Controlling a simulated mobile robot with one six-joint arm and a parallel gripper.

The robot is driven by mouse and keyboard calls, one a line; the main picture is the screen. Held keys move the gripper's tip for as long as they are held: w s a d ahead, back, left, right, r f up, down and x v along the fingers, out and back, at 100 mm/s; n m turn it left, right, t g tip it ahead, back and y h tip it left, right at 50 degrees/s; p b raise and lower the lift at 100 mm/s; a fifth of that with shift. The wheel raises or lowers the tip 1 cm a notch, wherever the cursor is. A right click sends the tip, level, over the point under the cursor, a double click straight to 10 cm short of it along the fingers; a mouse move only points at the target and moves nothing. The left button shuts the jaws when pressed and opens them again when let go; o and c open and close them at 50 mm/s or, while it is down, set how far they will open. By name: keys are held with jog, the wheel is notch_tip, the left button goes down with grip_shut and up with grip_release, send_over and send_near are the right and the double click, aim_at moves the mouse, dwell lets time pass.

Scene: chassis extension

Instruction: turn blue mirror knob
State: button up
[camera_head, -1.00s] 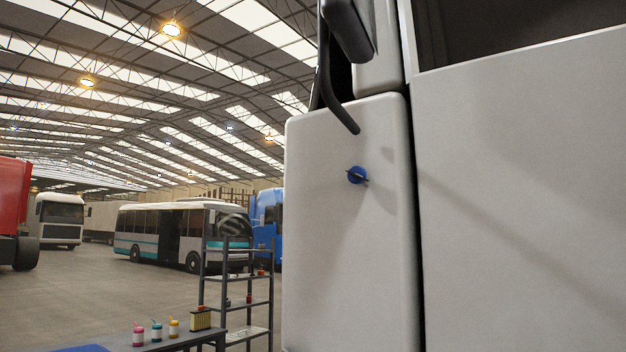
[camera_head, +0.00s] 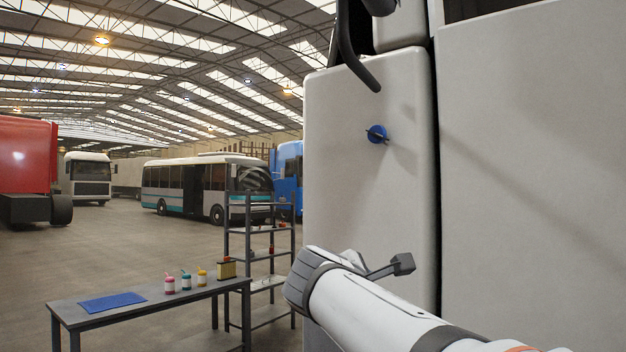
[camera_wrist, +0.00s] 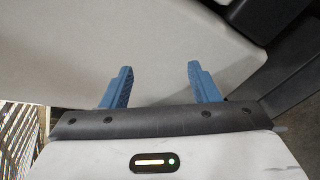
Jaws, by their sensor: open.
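The blue mirror knob (camera_head: 377,134) is a small round blue disc with a thin dark bar across it. It sits on the white cab panel (camera_head: 345,190) of the truck, below the dark mirror arm (camera_head: 352,60). My arm shows at the lower right of the head view, below the knob and apart from it. My gripper (camera_wrist: 160,82) has two blue fingers spread apart with nothing between them in the wrist view. Pale and dark surfaces lie beyond the fingers. The knob does not show in the wrist view.
A grey table (camera_head: 140,310) holds a blue mat (camera_head: 112,302), several small bottles and a dark yellow box (camera_head: 227,267). A metal shelf rack (camera_head: 262,228) stands behind it. The truck door (camera_head: 530,150) fills the right side. Buses and trucks stand farther back.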

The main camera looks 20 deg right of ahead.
jog(key=w+r+n+t+h, duration=0.3)
jog(key=r+n+h, duration=0.1)
jog(key=r, duration=1.1)
jog(key=n+t+h+p, duration=0.1)
jog(key=n+h+p, duration=0.1)
jog(key=n+h, duration=0.15)
send_near(376, 136)
jog(key=d, duration=0.1)
jog(key=p+x, duration=0.1)
jog(key=x, duration=0.1)
jog(key=p+x, duration=0.1)
jog(key=x, duration=0.2)
jog(key=p+x, duration=0.1)
jog(key=x, duration=0.2)
jog(key=shift+w+a+r, duration=0.15)
jog(key=shift+a+r, duration=0.15)
jog(key=shift+w+d, duration=0.2)
jog(key=shift+d, duration=0.05)
jog(key=shift+c, duration=0.3)
